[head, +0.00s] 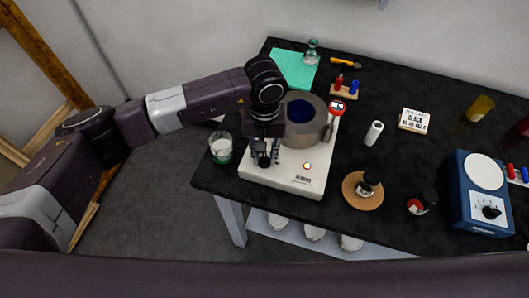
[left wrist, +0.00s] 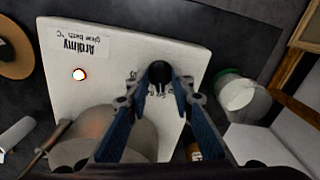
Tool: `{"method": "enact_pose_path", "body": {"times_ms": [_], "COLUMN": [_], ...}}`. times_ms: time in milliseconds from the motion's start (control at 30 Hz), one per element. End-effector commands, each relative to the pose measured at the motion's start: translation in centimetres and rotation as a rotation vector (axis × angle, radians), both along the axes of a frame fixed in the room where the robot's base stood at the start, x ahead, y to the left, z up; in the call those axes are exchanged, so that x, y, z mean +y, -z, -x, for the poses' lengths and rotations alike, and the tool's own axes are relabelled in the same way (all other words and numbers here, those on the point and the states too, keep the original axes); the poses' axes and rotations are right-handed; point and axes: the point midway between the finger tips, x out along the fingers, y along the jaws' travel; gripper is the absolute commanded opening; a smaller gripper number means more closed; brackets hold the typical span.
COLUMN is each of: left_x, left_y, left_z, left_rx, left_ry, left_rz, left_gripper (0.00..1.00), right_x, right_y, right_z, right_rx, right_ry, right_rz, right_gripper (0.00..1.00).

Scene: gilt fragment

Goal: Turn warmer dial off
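The warmer (head: 285,180) is a white box with a round metal pot (head: 305,118) on top. It stands at the table's left front. Its indicator lamp (head: 307,166) glows; the lamp also shows in the left wrist view (left wrist: 79,74). The black dial (left wrist: 160,72) sits on the warmer's top face in the left wrist view, with small marks beside it. In the head view my gripper hides most of it. My left gripper (head: 265,158) points down over the dial, fingers apart, one on either side of the knob (left wrist: 157,93). I cannot tell whether they touch it. My right gripper is not in view.
A glass jar with white contents (head: 221,149) stands close left of the warmer. A cork disc with a dark jar (head: 363,190), a white roll (head: 373,133) and a blue device with its own dial (head: 482,192) are to the right. A green mat (head: 293,68) lies behind.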

Motion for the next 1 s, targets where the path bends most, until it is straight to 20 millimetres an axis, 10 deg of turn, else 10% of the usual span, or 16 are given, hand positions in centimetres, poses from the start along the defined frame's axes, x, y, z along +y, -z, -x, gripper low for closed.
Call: {"method": "enact_pose_path", "body": {"times_ms": [567,1000], "left_x": [0.0,0.0], "left_y": [0.1,0.7], "left_z": [0.0,-0.1], "left_rx": [0.0,-0.004], "left_ry": [-0.026,-0.315], "left_rz": [0.0,0.0], "left_gripper": [0.0,0.0], "right_x": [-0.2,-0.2], "right_y": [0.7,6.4], "right_z": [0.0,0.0], "right_rx": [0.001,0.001], "right_ry": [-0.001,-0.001], "right_rz": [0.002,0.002], "right_gripper": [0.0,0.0]}}
